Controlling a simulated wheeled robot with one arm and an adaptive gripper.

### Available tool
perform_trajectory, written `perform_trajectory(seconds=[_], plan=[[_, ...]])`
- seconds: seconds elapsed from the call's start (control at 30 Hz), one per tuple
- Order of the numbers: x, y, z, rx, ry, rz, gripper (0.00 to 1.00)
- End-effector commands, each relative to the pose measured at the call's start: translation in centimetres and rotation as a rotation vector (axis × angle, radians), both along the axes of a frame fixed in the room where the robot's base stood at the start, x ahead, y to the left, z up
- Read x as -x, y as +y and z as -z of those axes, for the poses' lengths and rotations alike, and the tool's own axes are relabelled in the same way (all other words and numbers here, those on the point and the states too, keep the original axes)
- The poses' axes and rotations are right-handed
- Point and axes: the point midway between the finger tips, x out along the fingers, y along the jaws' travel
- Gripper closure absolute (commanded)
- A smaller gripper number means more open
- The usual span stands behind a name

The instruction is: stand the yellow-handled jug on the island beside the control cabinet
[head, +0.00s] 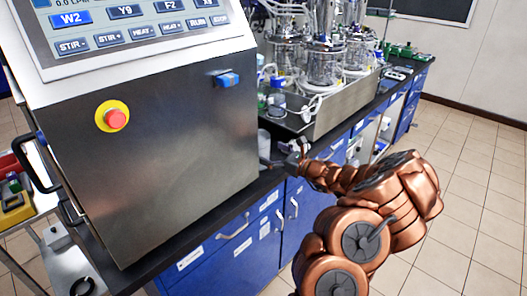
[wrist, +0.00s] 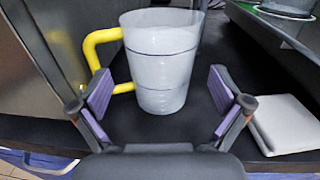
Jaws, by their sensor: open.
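The yellow-handled jug (wrist: 162,68) stands upright on the dark top of the island (wrist: 205,62) in the wrist view. Its yellow handle (wrist: 90,62) points left. My gripper (wrist: 166,95) is open, with one purple-padded finger on each side of the jug's lower part. I cannot tell whether the left finger touches the handle. In the head view my gripper (head: 283,158) is at the island's edge, right of the control cabinet (head: 165,160). Only a small pale part of the jug (head: 264,143) shows there, partly hidden by the cabinet. In the wrist view the cabinet's side (wrist: 25,70) is left of the jug.
A steel tray (head: 335,105) with glass bioreactors (head: 322,58) stands behind and right of my gripper. A white flat block (wrist: 287,124) lies right of the gripper in the wrist view. A red emergency button (head: 116,119) is on the cabinet front. The floor at right is clear.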

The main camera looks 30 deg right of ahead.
Motion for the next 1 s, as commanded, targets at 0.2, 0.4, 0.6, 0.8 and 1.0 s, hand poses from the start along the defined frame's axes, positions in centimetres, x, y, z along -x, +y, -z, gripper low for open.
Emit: perform_trajectory(seconds=[0.2,0.4,0.6,0.8,1.0], plan=[[2.9,-1.1,0.1,-0.001,0.0,0.003,0.0],[4.9,-1.6,0.0,0.0,0.0,0.001,0.0],[5.7,-1.8,0.0,0.0,0.0,0.0,0.0],[5.8,-1.9,0.0,0.0,0.0,0.0,0.0],[5.8,-1.9,0.0,0.0,0.0,0.0,0.0]])
